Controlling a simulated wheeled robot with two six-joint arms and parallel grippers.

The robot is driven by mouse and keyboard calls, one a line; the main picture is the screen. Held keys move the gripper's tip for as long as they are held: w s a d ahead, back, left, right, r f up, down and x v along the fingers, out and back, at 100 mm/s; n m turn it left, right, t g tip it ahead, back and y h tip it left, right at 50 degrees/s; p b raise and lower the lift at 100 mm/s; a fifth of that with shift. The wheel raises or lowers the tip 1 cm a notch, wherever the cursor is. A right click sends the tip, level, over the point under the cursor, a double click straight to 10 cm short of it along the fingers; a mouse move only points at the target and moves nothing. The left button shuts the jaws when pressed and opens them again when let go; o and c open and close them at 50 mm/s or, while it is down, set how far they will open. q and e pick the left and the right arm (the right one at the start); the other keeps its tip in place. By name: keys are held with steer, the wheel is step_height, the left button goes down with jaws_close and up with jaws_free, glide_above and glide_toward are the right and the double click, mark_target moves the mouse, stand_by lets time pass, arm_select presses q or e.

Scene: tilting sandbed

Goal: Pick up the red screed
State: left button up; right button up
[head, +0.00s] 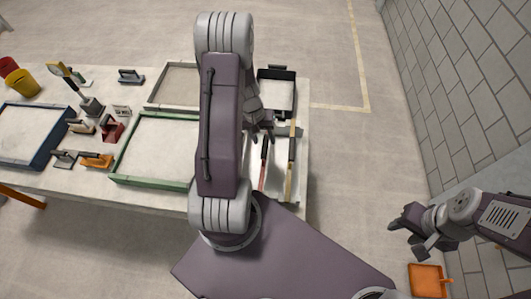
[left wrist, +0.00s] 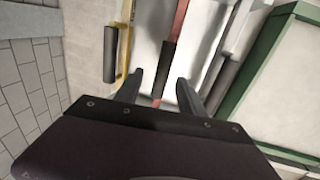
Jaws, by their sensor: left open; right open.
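The red screed (head: 262,178) is a long thin red bar with a black grip, lying on the right part of the table. My left arm hides part of the table. My right gripper (head: 408,230) is open and empty, off the table at the lower right.
A yellow screed (left wrist: 125,45) and a grey screed (left wrist: 225,60) lie on either side of the red one. A green-framed sandbed (head: 150,115) stands left of my arm. A black-walled tray (head: 277,73) is behind. Several hand tools, including a red float (head: 112,130), stand farther left.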

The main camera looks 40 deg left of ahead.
mark_target(264, 145)
arm_select(q)
steer(key=f, duration=0.5)
steer(key=shift+d, duration=0.3)
steer(key=shift+f, duration=0.3)
steer(key=shift+r, duration=0.1)
jaws_close()
